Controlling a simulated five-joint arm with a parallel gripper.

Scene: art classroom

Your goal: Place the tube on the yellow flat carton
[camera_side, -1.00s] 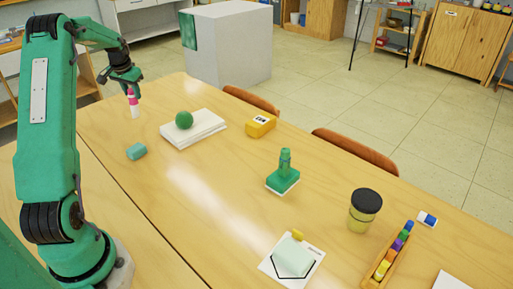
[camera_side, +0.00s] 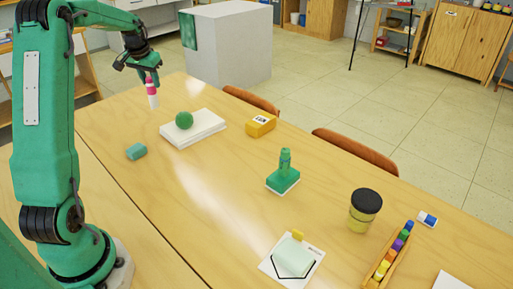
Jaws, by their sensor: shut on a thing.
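The tube (camera_side: 152,97) is white below with a pink upper part. It hangs upright from my gripper (camera_side: 151,76), which is shut on it above the far left part of the table. The yellow flat carton (camera_side: 261,124) lies on the table to the right of the gripper and a little lower in the picture. It has a white label with dark lettering, and its visible top is bare. The tube is apart from the carton, with the white stack and green ball between them in the picture.
A green ball (camera_side: 184,120) sits on a white stack (camera_side: 193,130). A green bottle (camera_side: 285,160) stands on a green box (camera_side: 283,181). A dark-lidded jar (camera_side: 364,212) stands right. Chair backs (camera_side: 356,150) line the far edge. The table's middle is clear.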

